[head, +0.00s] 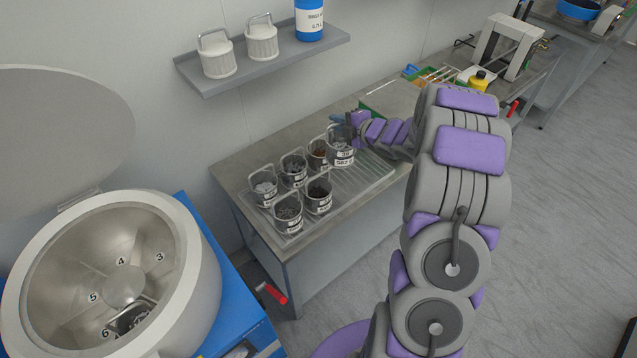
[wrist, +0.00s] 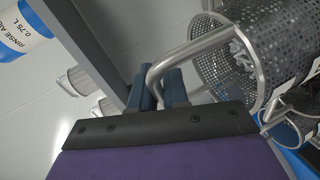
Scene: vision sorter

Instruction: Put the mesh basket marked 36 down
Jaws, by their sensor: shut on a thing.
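The mesh basket (head: 341,155) is at the far right end of the group of baskets in the head view. It bears a white label, too small to read surely as 36. It also shows in the wrist view (wrist: 222,62), with light grey pieces inside. My gripper (head: 350,120) is at the top of this basket. In the wrist view its blue fingers (wrist: 160,88) are shut on the basket's metal handle (wrist: 190,50). The basket is at the back right of the ridged tray (head: 358,186); I cannot tell whether it touches the tray.
Several similar labelled baskets (head: 288,210) stand close together on the tray, one (head: 318,155) right beside the held basket. The tray's right side is bare. A shelf (head: 270,65) with white containers hangs behind. An open drum (head: 190,270) stands at the left.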

